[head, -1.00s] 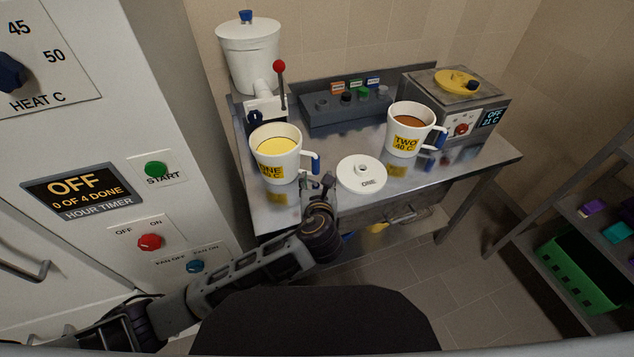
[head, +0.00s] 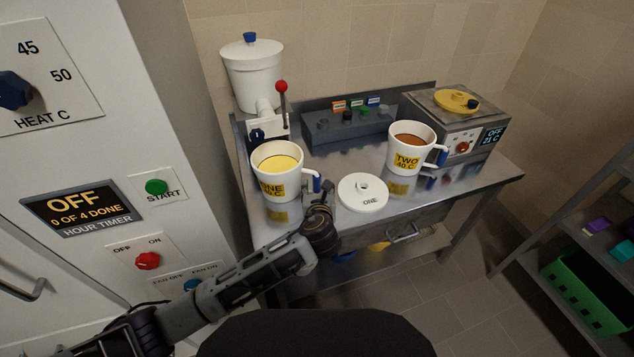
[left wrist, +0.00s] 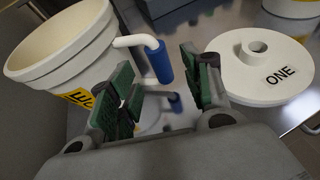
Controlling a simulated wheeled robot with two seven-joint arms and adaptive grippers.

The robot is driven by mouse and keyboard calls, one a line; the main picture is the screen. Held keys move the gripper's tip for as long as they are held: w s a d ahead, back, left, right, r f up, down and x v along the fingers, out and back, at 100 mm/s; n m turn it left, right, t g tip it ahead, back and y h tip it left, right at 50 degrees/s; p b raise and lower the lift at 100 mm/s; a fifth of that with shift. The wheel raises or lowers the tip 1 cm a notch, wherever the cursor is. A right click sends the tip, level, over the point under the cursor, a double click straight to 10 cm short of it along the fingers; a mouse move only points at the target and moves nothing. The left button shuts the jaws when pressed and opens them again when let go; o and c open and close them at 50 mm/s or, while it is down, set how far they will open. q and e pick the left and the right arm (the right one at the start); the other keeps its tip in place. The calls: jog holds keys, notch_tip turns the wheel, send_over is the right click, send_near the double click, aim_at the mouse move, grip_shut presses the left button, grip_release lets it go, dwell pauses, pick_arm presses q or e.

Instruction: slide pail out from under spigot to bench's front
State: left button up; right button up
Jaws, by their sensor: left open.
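The white pail ONE (head: 282,186), filled with yellow liquid, stands upright at the bench's left end, in front of the spigot (head: 266,110) of the white tank (head: 252,76). Its handle with a blue grip (head: 316,184) points right. My left gripper (head: 324,192) is open and low beside that handle. In the left wrist view the blue grip (left wrist: 158,61) shows just beyond and between the open fingers (left wrist: 165,88); I cannot tell whether they touch it. The steel bench (head: 340,155) has free surface in front of the pail, partly hidden by my arm. My right gripper is not in view.
A white lid ONE (head: 362,200) lies just right of my gripper. Pail TWO (head: 408,160) with brown liquid stands farther right, near a heater box (head: 460,125). A red-knobbed lever (head: 282,88) rises behind pail ONE. A tall white cabinet (head: 165,90) closes off the left.

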aim_at(317, 183)
pick_arm(q)
jog(key=x, duration=0.4)
jog(key=shift+w, duration=0.25)
jog(key=shift+b+x, duration=0.3)
jog(key=shift+x, duration=0.85)
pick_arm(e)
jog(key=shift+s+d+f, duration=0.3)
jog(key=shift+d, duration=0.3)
pick_arm(q)
grip_shut()
jog(key=shift+s, duration=0.1)
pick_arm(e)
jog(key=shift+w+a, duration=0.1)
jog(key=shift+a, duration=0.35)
pick_arm(q)
jog(key=shift+s, duration=0.15)
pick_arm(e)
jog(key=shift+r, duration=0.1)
